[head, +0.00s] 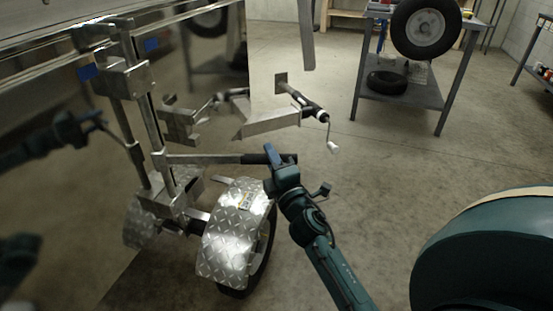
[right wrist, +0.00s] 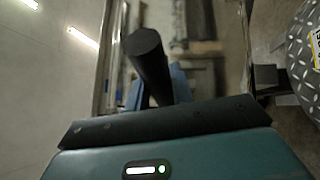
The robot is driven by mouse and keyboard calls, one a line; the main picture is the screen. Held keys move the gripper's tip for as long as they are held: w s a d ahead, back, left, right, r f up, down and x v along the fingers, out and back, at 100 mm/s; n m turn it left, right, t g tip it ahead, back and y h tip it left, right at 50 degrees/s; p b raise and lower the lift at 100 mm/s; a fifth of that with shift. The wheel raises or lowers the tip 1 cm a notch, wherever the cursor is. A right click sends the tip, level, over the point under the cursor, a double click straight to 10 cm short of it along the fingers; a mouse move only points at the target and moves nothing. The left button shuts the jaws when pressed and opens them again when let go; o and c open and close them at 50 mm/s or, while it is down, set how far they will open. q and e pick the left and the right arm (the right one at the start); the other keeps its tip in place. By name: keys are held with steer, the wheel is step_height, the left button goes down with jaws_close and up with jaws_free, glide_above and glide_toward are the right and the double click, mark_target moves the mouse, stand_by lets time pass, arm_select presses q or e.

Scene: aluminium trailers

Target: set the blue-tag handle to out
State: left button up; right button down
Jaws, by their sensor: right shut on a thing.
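A metal lever handle with a black grip (head: 256,159) sticks out to the right from the latch bars on the trailer's rear corner, roughly level. A blue tag (head: 88,72) is on the latch hardware above; a second blue patch (head: 151,45) shows on the shiny panel, and I cannot tell if it is a reflection. My right gripper (head: 278,157) is shut on the black grip near its free end. In the right wrist view the black grip (right wrist: 150,62) stands between the fingers, its round end toward the camera. My left gripper is not in view.
A wheel under a diamond-plate fender (head: 235,235) sits just below the handle. A crank jack (head: 310,108) and metal bracket stick out behind it. A grey cart (head: 412,95) with tires stands at the back.

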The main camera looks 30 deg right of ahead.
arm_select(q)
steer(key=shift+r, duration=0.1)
arm_select(e)
steer(key=shift+s+a, duration=0.1)
stand_by(0.3)
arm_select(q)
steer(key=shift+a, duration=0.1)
arm_select(e)
steer(key=c, duration=1.2)
jaws_free()
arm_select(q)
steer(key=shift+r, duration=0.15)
arm_select(e)
steer(key=shift+r, duration=0.1)
